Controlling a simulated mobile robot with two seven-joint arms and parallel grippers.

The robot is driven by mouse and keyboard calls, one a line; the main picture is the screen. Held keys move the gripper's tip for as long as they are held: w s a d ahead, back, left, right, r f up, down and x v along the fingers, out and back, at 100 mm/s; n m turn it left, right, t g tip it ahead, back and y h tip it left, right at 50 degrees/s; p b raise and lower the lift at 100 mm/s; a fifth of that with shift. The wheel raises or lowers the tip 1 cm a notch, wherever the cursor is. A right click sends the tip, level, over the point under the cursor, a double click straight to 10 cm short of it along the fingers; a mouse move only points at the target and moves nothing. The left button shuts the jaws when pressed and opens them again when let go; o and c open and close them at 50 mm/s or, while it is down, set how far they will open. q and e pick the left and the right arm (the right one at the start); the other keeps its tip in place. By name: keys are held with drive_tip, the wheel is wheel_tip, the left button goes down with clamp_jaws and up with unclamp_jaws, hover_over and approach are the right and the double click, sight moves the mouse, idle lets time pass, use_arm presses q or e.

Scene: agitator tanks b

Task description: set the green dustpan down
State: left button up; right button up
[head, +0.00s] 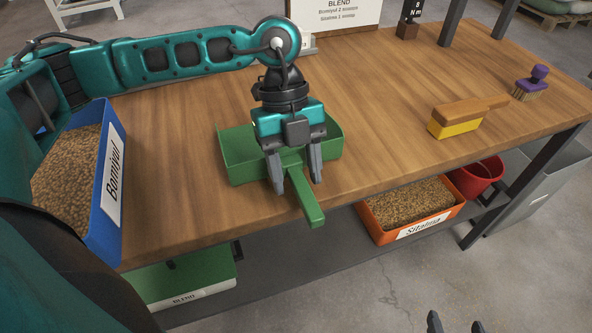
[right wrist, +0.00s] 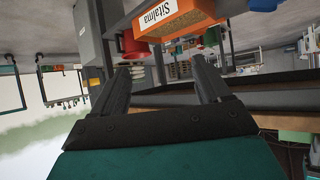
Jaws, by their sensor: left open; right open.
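The green dustpan (head: 238,154) rests on the wooden table (head: 190,120) near its front edge. Its handle (head: 306,203) points toward the front and reaches the edge. My left gripper (head: 297,185) is over the handle, with its open fingers on either side of it. Whether the fingers touch the handle cannot be told. The gripper hides the middle of the pan. My right gripper (head: 455,325) shows only its fingertips at the bottom of the head view. In the right wrist view its fingers (right wrist: 165,90) are apart with nothing between them.
A blue bin of grain (head: 108,190) labelled Bomiyul stands at the left. A yellow-and-wood brush (head: 455,128) and a purple-handled brush (head: 530,90) lie at the right. Below are an orange Sitalma bin (head: 432,222), a red bucket (head: 478,180) and a green BLEND box (head: 185,282). The table's centre is clear.

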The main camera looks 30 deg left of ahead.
use_arm(q)
drive_tip(key=p+v, duration=0.1)
drive_tip(key=v, duration=1)
drive_tip(key=shift+r, duration=0.25)
drive_tip(key=shift+w+a, duration=0.1)
